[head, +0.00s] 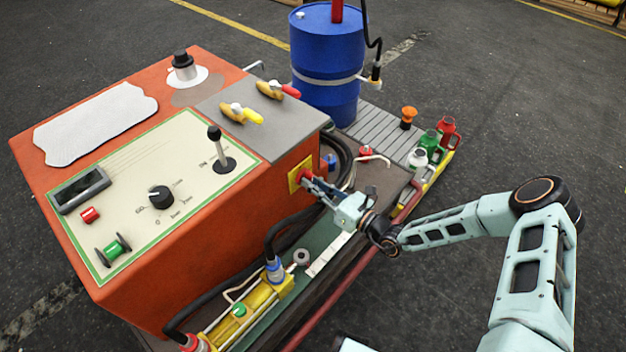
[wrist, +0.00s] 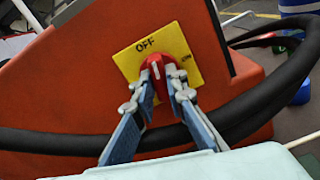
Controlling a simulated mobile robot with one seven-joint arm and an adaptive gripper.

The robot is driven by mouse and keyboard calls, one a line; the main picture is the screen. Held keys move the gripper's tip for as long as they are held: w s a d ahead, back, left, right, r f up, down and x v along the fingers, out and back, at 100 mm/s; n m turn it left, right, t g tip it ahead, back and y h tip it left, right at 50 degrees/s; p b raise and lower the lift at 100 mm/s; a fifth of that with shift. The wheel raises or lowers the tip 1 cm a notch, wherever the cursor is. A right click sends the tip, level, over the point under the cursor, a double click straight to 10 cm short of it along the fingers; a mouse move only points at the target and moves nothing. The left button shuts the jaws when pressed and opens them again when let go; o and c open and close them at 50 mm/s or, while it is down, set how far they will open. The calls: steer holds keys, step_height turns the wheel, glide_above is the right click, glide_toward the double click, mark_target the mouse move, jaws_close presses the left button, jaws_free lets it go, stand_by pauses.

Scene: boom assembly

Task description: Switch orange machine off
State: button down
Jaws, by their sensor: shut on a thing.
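The orange machine (head: 200,255) stands at the left in the head view, and its side panel (wrist: 75,90) fills much of the wrist view. A yellow plate (wrist: 185,42) on that side carries the words OFF and ON and a red rotary switch (wrist: 152,65). The plate also shows in the head view (head: 293,181). My gripper (wrist: 164,88) is shut on the red switch, one finger on each side. The white mark on the switch points up, a little left, near the word OFF. In the head view my gripper (head: 322,190) reaches the plate from the right.
A thick black hose (wrist: 240,118) runs below and right of the switch, close to my fingers. A blue drum (head: 325,60), several small bottles (head: 432,140) and a yellow cylinder (head: 243,315) share the cart. Open floor lies to the right.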

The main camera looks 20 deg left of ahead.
steer(key=shift+n+p, duration=0.4)
steer(key=shift+n, duration=0.8)
steer(key=c, duration=1.9)
jaws_free()
steer(key=shift+c, duration=0.2)
steer(key=v, duration=1.2)
steer(key=shift+s, duration=0.1)
